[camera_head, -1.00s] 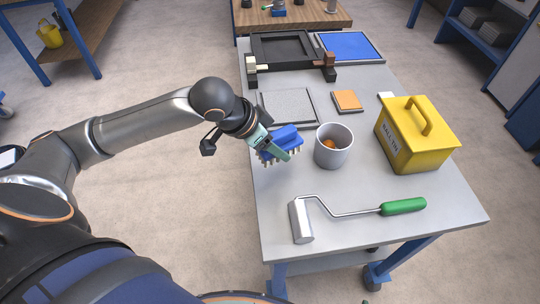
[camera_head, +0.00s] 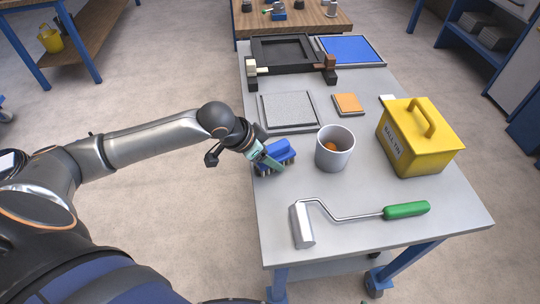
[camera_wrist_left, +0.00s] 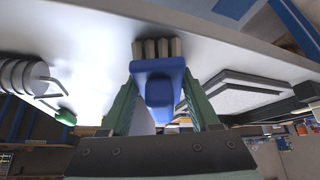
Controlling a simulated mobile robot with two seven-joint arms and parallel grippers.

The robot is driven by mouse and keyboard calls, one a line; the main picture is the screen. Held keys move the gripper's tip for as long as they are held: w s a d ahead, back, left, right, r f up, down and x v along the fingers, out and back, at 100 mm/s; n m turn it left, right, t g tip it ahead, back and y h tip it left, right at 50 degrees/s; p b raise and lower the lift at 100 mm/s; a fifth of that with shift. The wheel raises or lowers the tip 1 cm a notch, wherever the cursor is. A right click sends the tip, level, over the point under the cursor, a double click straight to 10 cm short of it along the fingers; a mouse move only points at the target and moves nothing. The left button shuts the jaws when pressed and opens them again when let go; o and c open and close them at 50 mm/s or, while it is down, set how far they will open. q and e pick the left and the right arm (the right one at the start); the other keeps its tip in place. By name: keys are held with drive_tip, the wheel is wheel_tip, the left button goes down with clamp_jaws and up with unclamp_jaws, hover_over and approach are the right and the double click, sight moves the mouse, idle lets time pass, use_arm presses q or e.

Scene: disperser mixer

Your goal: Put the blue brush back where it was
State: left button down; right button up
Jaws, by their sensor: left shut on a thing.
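The blue brush (camera_head: 281,152) is at the left edge of the grey table, left of the grey cup, bristles downward. My left gripper (camera_head: 270,160) is shut on it. In the left wrist view the brush (camera_wrist_left: 158,84) sits between the two green fingers (camera_wrist_left: 160,100), its pale bristles toward the table top. The bristles look at or very near the surface; I cannot tell if they touch. My right gripper is not in view.
The grey cup (camera_head: 334,148) with something orange inside stands just right of the brush. A yellow box (camera_head: 421,140), a paint roller (camera_head: 303,224) with green handle, a grey framed plate (camera_head: 288,109) and an orange block (camera_head: 348,104) are also on the table (camera_head: 400,250).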

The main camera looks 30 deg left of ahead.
use_arm(q)
drive_tip(key=shift+c, duration=0.6)
unclamp_jaws()
drive_tip(key=shift+s+r, duration=0.1)
drive_tip(key=shift+r, duration=0.2)
drive_tip(key=p+v, duration=0.1)
drive_tip(key=v, duration=1)
drive_tip(key=shift+s+r+p, duration=0.15)
drive_tip(key=shift+s+p, duration=0.1)
drive_tip(key=shift+p, duration=0.15)
drive_tip(key=shift+a, duration=0.15)
